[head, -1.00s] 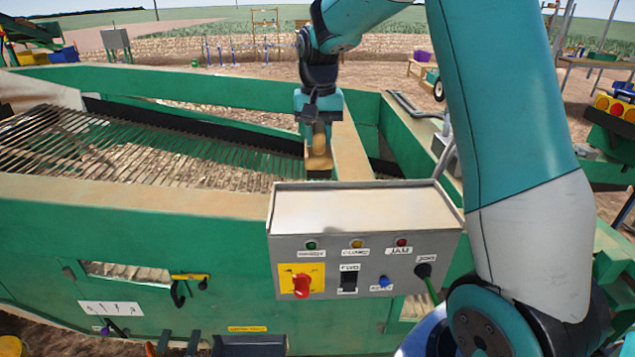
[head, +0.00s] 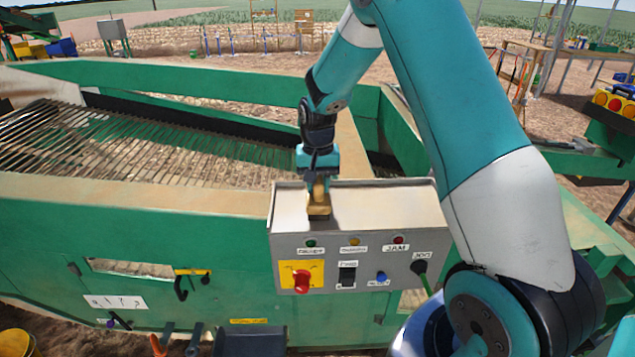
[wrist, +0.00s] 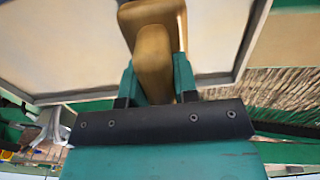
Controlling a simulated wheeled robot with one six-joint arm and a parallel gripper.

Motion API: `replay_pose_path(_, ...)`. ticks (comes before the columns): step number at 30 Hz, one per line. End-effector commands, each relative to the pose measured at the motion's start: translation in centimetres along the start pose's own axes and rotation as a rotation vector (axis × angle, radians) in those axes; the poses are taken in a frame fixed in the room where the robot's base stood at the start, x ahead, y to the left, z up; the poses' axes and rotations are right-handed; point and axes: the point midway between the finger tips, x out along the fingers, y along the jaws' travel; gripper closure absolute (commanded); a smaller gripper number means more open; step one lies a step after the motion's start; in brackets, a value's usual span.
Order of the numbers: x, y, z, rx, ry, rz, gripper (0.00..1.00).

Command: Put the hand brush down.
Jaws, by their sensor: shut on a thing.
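The hand brush (head: 319,208) has a tan wooden body with a darker lower edge. My gripper (head: 318,180) is shut on its handle and points down over the control box. The brush is at the left part of the grey box top (head: 375,205); I cannot tell whether it touches the surface. In the wrist view the brush (wrist: 155,45) sits between the teal fingers of my gripper (wrist: 157,80), with the pale box top (wrist: 75,40) behind it. The brush's bristles are hidden there.
The control box front (head: 345,262) carries a red knob (head: 301,281), lamps and switches. A slatted conveyor (head: 120,145) with green side walls (head: 130,225) runs to the left. The right part of the box top is clear.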

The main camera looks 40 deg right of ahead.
Motion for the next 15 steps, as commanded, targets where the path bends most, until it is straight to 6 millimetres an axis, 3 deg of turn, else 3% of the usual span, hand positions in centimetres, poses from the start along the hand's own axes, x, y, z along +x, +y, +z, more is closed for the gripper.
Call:
replay_pose_path(3,0.32,-0.01,-0.03,0.0,0.001,0.0,0.95)
replay_pose_path(4,0.27,0.0,-0.02,0.0,0.0,0.0,0.68)
replay_pose_path(7,0.22,-0.01,-0.02,0.0,0.0,0.0,0.47)
replay_pose_path(15,0.07,-0.01,-0.02,0.0,0.001,0.0,0.47)
